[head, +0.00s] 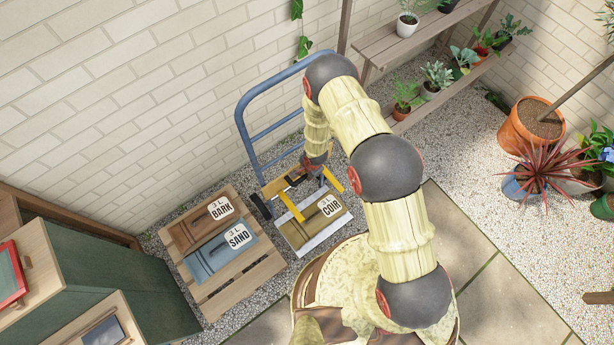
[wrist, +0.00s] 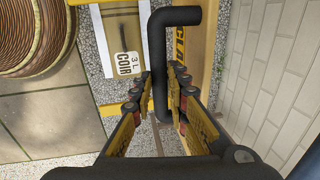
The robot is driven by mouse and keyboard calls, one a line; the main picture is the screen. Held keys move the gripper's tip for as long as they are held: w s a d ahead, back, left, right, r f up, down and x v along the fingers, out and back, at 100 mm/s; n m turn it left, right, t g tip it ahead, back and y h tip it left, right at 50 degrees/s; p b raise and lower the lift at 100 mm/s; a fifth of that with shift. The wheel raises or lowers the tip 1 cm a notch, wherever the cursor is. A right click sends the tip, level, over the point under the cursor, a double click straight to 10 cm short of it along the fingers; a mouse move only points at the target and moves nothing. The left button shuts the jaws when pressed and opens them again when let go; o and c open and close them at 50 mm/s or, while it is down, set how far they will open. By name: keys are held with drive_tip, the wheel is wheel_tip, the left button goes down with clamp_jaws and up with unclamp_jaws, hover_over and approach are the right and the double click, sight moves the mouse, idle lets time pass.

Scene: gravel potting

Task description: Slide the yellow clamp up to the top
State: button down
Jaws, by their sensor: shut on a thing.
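The yellow clamp (head: 275,186) is a flat crosspiece with two yellow arms, low on a blue hand truck (head: 242,125). Its lettered face (wrist: 203,48) fills the right of centre in the wrist view. A bent black handle (wrist: 157,50) sticks out from it. My gripper (wrist: 162,88) is shut on this handle, with one finger on each side. In the head view my gripper (head: 300,174) is at the clamp, partly hidden by my arm. A brown COIR bag (head: 313,222) lies below the clamp arms, and it also shows in the wrist view (wrist: 123,35).
A wooden pallet (head: 240,285) with BARK (head: 202,226) and SAND (head: 218,256) bags stands to the left. A brick wall (head: 150,110) rises behind the hand truck. A plant shelf (head: 420,35) is at the upper right. The hand truck's upper frame shows no load.

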wheel_tip(320, 180, up, 7)
drive_tip(key=p, duration=0.4)
drive_tip(key=shift+r, duration=0.1)
drive_tip(key=shift+w, duration=0.1)
drive_tip(key=shift+r, duration=0.1)
drive_tip(key=c, duration=2)
unclamp_jaws()
drive_tip(key=shift+r, duration=0.1)
drive_tip(key=shift+o, duration=1.4)
wheel_tip(320, 180, up, 12)
drive_tip(key=s+d, duration=0.1)
drive_tip(key=s, duration=0.1)
drive_tip(key=shift+f, duration=0.25)
drive_tip(key=shift+d, duration=0.1)
